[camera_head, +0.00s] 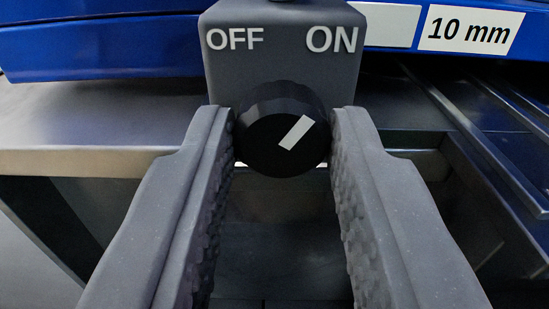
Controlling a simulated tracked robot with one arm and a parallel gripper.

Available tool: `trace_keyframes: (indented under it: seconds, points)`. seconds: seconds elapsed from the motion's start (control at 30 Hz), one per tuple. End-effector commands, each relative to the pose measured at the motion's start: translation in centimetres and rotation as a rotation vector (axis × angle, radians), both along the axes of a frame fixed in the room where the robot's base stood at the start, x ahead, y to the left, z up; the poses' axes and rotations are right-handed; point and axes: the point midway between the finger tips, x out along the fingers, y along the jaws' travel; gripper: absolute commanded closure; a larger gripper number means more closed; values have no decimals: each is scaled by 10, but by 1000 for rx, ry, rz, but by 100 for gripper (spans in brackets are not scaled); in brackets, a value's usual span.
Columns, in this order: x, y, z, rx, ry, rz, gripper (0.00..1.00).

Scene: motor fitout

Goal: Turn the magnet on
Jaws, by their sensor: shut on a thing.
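The magnet's switch is a grey block (283,62) with raised white letters, OFF on its upper left and ON on its upper right. A round black knob (265,152) sits on the lower part of its face. The knob's white mark points up and to the right, toward ON. My gripper (284,143) is shut on the knob, one finger at its left side and one at its right. The fingers hide the knob's side edges.
A blue body (110,45) extends behind the switch on both sides, with a white "10 mm" label (471,31) at the right. A metal table edge (80,162) lies left of the knob. Dark metal rails (480,140) run at the right.

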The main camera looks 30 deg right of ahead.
Motion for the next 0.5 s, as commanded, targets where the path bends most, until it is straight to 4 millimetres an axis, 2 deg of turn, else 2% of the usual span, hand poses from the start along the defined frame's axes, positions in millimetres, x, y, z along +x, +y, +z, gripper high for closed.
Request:
trace_keyframes:
  seconds: [0.5]
  points:
    - [0,0,1,-402,270,0,96]
